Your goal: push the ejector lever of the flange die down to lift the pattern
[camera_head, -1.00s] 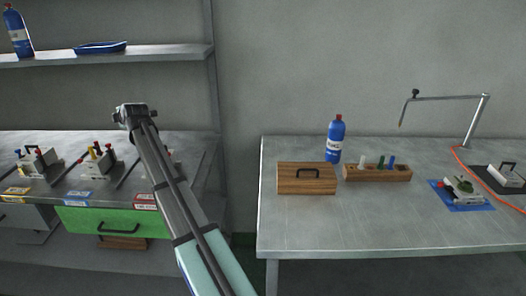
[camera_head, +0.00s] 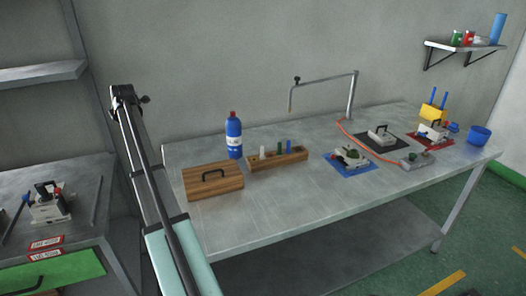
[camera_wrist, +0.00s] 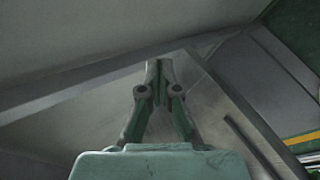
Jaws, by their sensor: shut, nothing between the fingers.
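My gripper (camera_wrist: 158,68) is shut and empty in the wrist view, with its fingertips together and no die near them. In the head view my arm rises at the left, and I cannot make out the fingers there. A grey die with a dark green piece on top (camera_head: 350,156) lies on a blue mat (camera_head: 362,172) on the right workbench. Another die (camera_head: 433,132) sits on a red mat (camera_head: 420,146). A third die with a handle (camera_head: 50,206) stands on the left bench. I cannot tell which is the flange die, and no ejector lever is clear.
On the workbench (camera_head: 300,215) stand a wooden box with a handle (camera_head: 212,182), a blue bottle (camera_head: 234,140), a wooden rack (camera_head: 278,160), a lamp-like arm (camera_head: 352,95), a black mat (camera_head: 375,148) and a blue bowl (camera_head: 480,136). The bench's front part is clear.

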